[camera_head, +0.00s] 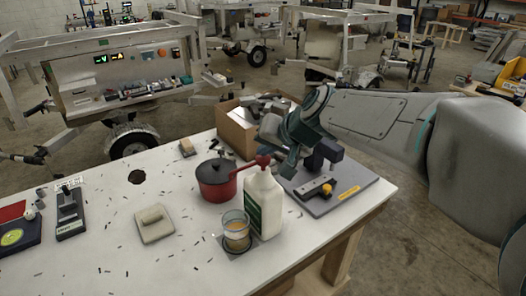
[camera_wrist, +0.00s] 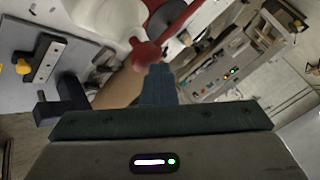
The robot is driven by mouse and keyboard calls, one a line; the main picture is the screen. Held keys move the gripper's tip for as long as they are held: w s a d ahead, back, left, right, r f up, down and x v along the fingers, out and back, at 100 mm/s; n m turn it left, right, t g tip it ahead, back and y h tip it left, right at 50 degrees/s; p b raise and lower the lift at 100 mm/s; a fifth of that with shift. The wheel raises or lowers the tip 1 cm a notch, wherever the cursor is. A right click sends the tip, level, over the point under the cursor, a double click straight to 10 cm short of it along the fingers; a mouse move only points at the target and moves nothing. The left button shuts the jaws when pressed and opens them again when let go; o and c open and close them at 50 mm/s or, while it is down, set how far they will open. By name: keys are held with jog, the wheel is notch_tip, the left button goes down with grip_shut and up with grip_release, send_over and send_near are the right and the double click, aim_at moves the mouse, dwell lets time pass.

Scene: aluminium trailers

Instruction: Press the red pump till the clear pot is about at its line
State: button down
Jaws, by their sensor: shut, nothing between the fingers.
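The red pump (camera_head: 262,161) tops a white bottle (camera_head: 265,205) with a green label, upright near the table's front edge. The clear pot (camera_head: 236,231) stands just left of the bottle, with a tan content in its lower part; its line is too small to make out. My gripper (camera_head: 287,165) is shut and empty, fingers pointing down, just right of the pump head. In the wrist view, the red pump (camera_wrist: 147,54) is right by my fingertips (camera_wrist: 158,72); I cannot tell whether they touch. The white bottle (camera_wrist: 108,22) shows partly there.
A red lidded saucepan (camera_head: 215,182) stands left of the bottle. A grey board (camera_head: 350,190) with a dark fixture lies to the right, and a cardboard box (camera_head: 236,130) is behind. A beige block on a plate (camera_head: 154,225) lies left; small dark bits are scattered about.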

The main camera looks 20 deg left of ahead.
jog(key=shift+r+p, duration=0.6)
jog(key=shift+r, duration=0.45)
notch_tip(320, 180, up, 5)
jog(key=p, duration=0.3)
dwell(0.3)
jog(key=s+d+f+h, duration=0.2)
jog(key=s+d+f, duration=0.2)
jog(key=d, duration=0.5)
jog(key=s+d+f+m+g+h, duration=0.1)
jog(key=s+d+f+h, duration=0.2)
jog(key=s+d+f, duration=0.2)
jog(key=s+d+f+m+g+h, duration=0.1)
jog(key=s+d+f, duration=0.3)
jog(key=s+d, duration=0.5)
jog(key=d+h, duration=0.1)
jog(key=d, duration=0.4)
jog(key=shift+s+d+f+h, duration=0.15)
jog(key=shift+s+d+h, duration=0.15)
jog(key=shift+s+d, duration=0.1)
dwell(0.3)
